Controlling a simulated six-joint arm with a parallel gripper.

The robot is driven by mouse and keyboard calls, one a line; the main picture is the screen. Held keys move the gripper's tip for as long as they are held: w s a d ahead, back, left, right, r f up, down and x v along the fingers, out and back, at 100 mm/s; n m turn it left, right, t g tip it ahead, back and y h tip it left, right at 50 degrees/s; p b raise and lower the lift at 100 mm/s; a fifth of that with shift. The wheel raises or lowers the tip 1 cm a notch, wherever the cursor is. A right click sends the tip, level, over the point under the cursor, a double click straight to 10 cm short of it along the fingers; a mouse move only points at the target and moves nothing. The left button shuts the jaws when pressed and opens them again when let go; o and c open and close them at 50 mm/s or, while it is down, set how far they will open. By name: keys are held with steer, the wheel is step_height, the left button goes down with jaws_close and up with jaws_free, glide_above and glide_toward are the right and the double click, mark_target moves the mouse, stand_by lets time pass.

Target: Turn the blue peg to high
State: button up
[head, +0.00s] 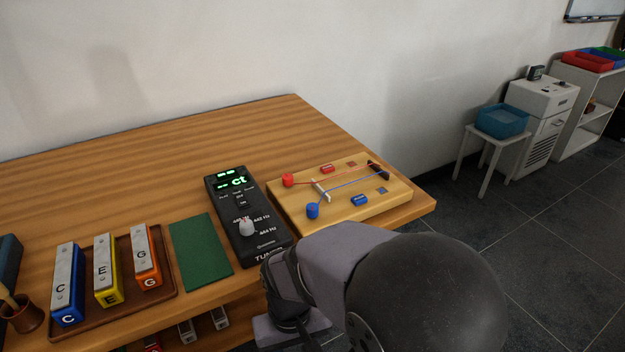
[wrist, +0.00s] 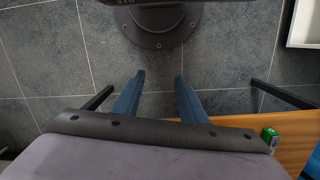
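The blue peg (head: 313,210) stands upright at the left front of a light wooden string board (head: 400,205) near the table's right end. A blue string runs from it across the board. A red peg (head: 288,180) stands behind it with a red string. Small blue (head: 360,200) and red (head: 326,168) labelled blocks lie on the board; their lettering is too small to read. My arm is in front of the table, and its fingers are not clear in the head view. In the wrist view my gripper (wrist: 160,78) is open and empty, with floor between its fingers.
A black tuner (head: 262,243) with a lit green display and a pale knob (head: 246,227) is left of the board. A green mat (head: 201,252) and a brown tray (head: 168,290) with several chime bars lie further left. The table's back (head: 130,155) is clear.

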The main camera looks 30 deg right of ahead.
step_height(320, 180, up, 12)
steer(key=s+f+m+g+p, duration=0.15)
steer(key=m+p, duration=0.35)
steer(key=p, duration=0.5)
step_height(320, 180, up, 22)
steer(key=f+m+t+p, duration=0.1)
steer(key=m+t+p, duration=0.2)
steer(key=m+p, duration=1.25)
glide_above(312, 206)
steer(key=b, duration=0.1)
steer(key=shift+d+r+m, duration=0.1)
steer(key=shift+r+m, duration=0.15)
steer(key=shift+m, duration=0.4)
steer(key=shift+f, duration=3.7)
jaws_close()
